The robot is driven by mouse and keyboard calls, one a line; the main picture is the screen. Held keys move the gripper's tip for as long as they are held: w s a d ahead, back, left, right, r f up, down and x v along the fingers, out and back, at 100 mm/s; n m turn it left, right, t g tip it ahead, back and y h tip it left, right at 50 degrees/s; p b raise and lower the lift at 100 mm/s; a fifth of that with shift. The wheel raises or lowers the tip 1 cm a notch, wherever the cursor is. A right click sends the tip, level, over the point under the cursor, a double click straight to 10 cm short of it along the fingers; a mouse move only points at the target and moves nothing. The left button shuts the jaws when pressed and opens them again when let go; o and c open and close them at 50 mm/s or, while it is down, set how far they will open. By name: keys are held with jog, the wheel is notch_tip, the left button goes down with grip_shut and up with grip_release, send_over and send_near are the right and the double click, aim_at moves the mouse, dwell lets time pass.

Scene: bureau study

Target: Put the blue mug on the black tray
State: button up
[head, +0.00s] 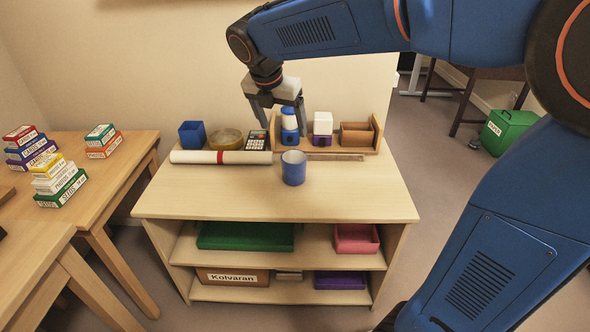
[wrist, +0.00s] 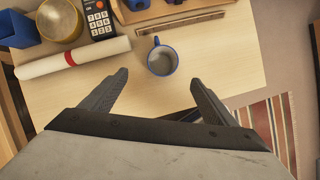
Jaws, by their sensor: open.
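The blue mug (head: 293,172) stands upright on the wooden top of the shelf unit, near its middle. In the wrist view the mug (wrist: 162,60) shows from above, with a pale inside and its handle pointing up in the picture. My gripper (head: 284,130) is open and empty, above the back of the shelf unit in the head view. In the wrist view my gripper (wrist: 158,78) has its fingers spread, with the mug just beyond and between the tips, not touching. I cannot make out a black tray in either view.
Small boxes (head: 60,180) stand on the left table. The shelf top's front (head: 270,205) is clear.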

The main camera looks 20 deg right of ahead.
send_near(294, 157)
notch_tip(294, 157, down, 2)
jog(key=s, duration=0.2)
jog(key=shift+x, duration=2.85)
jog(key=shift+d, duration=0.2)
jog(key=shift+w+r, duration=0.1)
jog(key=shift+r, duration=0.05)
jog(key=c, duration=1.5)
